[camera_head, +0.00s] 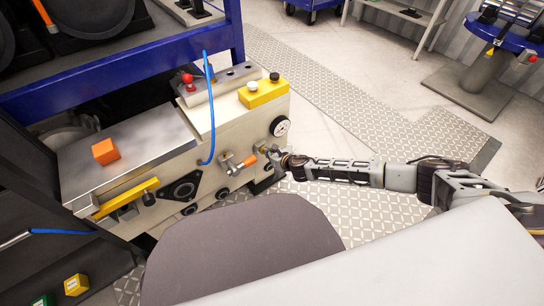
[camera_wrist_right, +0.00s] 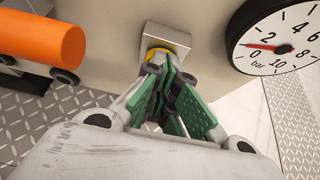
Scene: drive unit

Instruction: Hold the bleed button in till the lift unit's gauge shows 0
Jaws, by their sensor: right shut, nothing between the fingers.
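The lift unit (camera_head: 235,130) is a pale block with a round white gauge (camera_head: 279,126) on its face. In the right wrist view the gauge (camera_wrist_right: 285,45) has a red needle pointing left, between 0 and 2 bar. The bleed button appears to be in a square metal housing (camera_wrist_right: 166,38) with a yellow ring; its centre is hidden behind my fingers. My right gripper (camera_head: 281,161) is shut and empty. In the wrist view its fingertips (camera_wrist_right: 163,65) are at the ring and seem to touch the button; how far it is pressed cannot be told. My left gripper is out of view.
An orange-handled lever (camera_head: 246,162) is left of the gripper. A red knob (camera_head: 188,79), a yellow block with two buttons (camera_head: 262,92) and a blue hose (camera_head: 210,110) are on the unit. An orange cube (camera_head: 105,151) lies on the metal top. Open floor lies to the right.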

